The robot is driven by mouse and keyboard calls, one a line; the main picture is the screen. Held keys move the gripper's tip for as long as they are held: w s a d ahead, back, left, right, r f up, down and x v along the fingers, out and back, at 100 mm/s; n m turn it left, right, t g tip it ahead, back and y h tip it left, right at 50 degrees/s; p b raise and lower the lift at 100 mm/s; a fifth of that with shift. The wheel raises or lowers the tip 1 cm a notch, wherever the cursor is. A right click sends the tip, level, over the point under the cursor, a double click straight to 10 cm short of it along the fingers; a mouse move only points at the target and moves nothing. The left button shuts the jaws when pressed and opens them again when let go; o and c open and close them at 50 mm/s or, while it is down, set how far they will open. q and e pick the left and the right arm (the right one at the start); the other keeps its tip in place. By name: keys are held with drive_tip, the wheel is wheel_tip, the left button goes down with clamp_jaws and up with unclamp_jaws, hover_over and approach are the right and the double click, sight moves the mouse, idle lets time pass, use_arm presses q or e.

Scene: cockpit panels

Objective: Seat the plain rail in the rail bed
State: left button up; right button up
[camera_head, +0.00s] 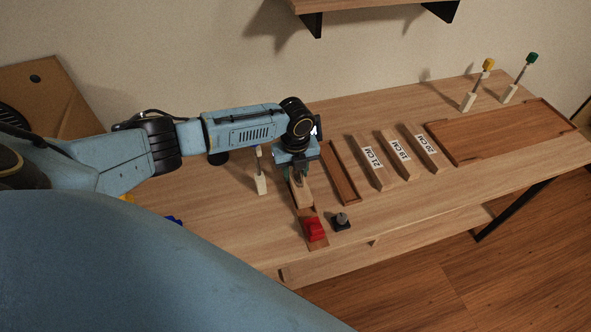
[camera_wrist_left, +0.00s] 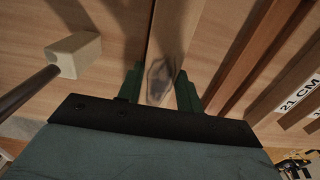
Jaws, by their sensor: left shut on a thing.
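My left gripper (camera_head: 298,176) is shut on a pale wooden rail without a visible label, the plain rail (camera_head: 303,196). In the left wrist view, the rail (camera_wrist_left: 176,30) runs away between the green fingers (camera_wrist_left: 160,92), with a grey patch between them. In the head view the rail lies over or in a reddish-brown strip (camera_head: 317,243), with a red block (camera_head: 315,228) at its near end. I cannot tell whether the rail touches it. A reddish-brown channel (camera_head: 341,174) lies just right of the gripper. I cannot tell which brown piece is the rail bed.
Rails labelled 21 CM (camera_head: 367,164), 19 CM (camera_head: 393,160) and 20 CM (camera_head: 422,150) lie to the right. Beyond is a large brown tray (camera_head: 545,112). A black knobbed piece (camera_head: 341,222) sits beside the red block.

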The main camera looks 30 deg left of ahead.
sight(297, 176)
use_arm(q)
drive_tip(key=shift+s+f+b, duration=0.1)
drive_tip(key=shift+f+b, duration=0.45)
drive_tip(key=shift+f, duration=0.35)
drive_tip(key=o, duration=1.1)
drive_tip(key=shift+d, duration=0.1)
drive_tip(key=shift+r, duration=0.1)
drive_tip(key=shift+a+r+p, duration=0.25)
drive_tip(key=shift+r+p, duration=0.5)
drive_tip(key=r+p, duration=0.4)
drive_tip(key=d+r+p, duration=0.1)
drive_tip(key=r+p, duration=0.1)
drive_tip(key=p, duration=0.1)
drive_tip(key=shift+s+r, duration=0.1)
drive_tip(key=shift+r, duration=0.2)
